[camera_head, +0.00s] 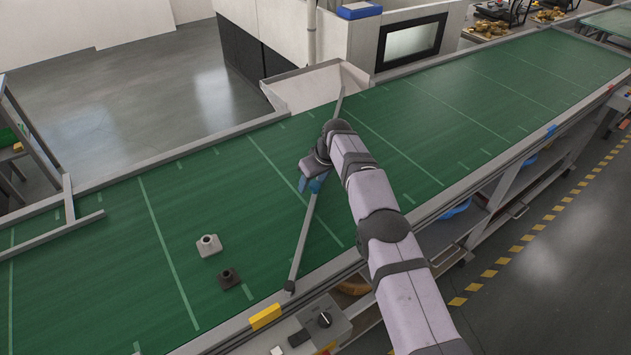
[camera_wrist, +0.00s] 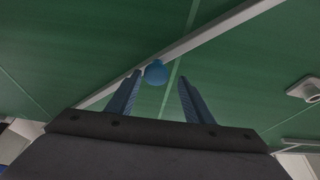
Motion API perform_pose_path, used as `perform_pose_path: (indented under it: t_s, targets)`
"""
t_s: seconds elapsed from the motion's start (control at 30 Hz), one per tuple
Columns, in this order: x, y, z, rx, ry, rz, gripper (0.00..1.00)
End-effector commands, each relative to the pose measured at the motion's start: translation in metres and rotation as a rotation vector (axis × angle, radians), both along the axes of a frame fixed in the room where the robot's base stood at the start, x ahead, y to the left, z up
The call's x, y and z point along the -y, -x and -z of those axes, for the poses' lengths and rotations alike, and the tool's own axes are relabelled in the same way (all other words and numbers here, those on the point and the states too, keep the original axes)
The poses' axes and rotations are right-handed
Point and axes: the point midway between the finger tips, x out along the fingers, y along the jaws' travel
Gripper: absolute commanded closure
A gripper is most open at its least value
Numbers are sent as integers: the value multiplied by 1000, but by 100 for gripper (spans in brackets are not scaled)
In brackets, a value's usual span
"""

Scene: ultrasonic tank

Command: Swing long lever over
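The long lever (camera_head: 304,236) is a thin grey bar lying across the green conveyor belt, from a dark pivot at the near rail toward the chute at the far side. My gripper (camera_head: 314,185) is over the bar, partway along it. In the wrist view the bar (camera_wrist: 215,35) runs diagonally past the fingertips, and a blue round knob (camera_wrist: 156,73) shows on it. My gripper (camera_wrist: 160,76) is open there, with its two blue fingers apart. The knob appears by the left fingertip; I cannot tell whether they touch. The head view does not show the knob clearly.
A light grey fitting (camera_head: 208,245) and a dark one (camera_head: 229,278) stand on the belt (camera_head: 110,270) left of the lever. A chute (camera_head: 315,88) is at the far edge. A control box (camera_head: 324,322) with a knob is on the near side. The belt to the right is mostly clear.

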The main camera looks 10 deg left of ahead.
Motion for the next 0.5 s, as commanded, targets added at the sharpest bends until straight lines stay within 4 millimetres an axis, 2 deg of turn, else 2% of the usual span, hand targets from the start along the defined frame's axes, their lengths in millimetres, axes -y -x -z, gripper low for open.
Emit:
perform_pose_path:
  t_s: [0.5]
  targets:
    - [5, 1, -7, 0, 2, 4, 53]
